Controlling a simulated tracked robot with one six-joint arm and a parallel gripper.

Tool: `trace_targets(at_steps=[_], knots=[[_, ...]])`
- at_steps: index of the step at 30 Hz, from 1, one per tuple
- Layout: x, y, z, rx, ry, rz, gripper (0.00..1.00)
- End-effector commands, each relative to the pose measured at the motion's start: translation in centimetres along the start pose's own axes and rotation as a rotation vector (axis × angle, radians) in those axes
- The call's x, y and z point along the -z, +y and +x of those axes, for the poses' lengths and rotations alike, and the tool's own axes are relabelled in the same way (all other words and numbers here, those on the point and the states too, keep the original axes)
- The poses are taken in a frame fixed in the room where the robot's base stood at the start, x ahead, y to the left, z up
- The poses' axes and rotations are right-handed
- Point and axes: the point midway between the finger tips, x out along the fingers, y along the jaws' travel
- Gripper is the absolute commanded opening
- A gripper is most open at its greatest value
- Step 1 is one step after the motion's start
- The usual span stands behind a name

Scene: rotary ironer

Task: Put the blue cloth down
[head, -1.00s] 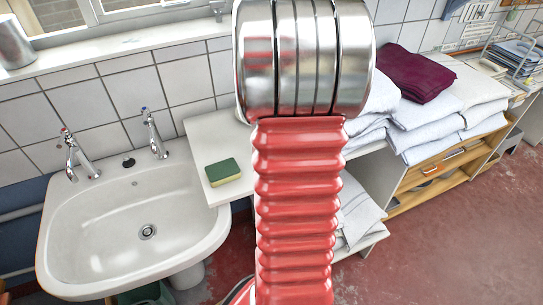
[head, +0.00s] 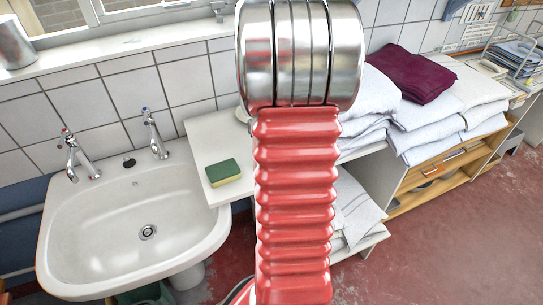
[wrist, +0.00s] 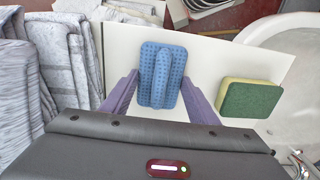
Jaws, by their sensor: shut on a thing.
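The blue cloth (wrist: 172,92) shows in the wrist view as a dotted, folded piece with a raised ridge along its middle. My gripper (wrist: 161,80) has its two purple fingers on either side of the cloth and is shut on it. The cloth is over the white counter (wrist: 220,58); I cannot tell whether it touches the surface. In the head view my own red and metal arm stands in front, and the gripper and cloth are hidden.
A green and yellow sponge (head: 223,172) lies on the counter, right of the cloth in the wrist view (wrist: 251,98). A white sink (head: 130,225) adjoins the counter. Folded white linen (head: 420,110) and a maroon cloth (head: 408,72) are on the other side.

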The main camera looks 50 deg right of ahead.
Motion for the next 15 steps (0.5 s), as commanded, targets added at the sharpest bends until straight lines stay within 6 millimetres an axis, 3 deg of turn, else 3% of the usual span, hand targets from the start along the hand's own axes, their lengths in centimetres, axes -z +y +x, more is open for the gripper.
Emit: trace_targets(at_steps=[3,4,12,15], knots=[[0.00,0.02,0.19,0.000,0.000,0.000,0.29],[0.00,0.02,0.21,0.000,0.000,0.000,0.55],[0.00,0.04,0.18,0.000,0.000,0.001,0.73],[0.00,0.04,0.17,0.000,0.000,0.001,0.73]])
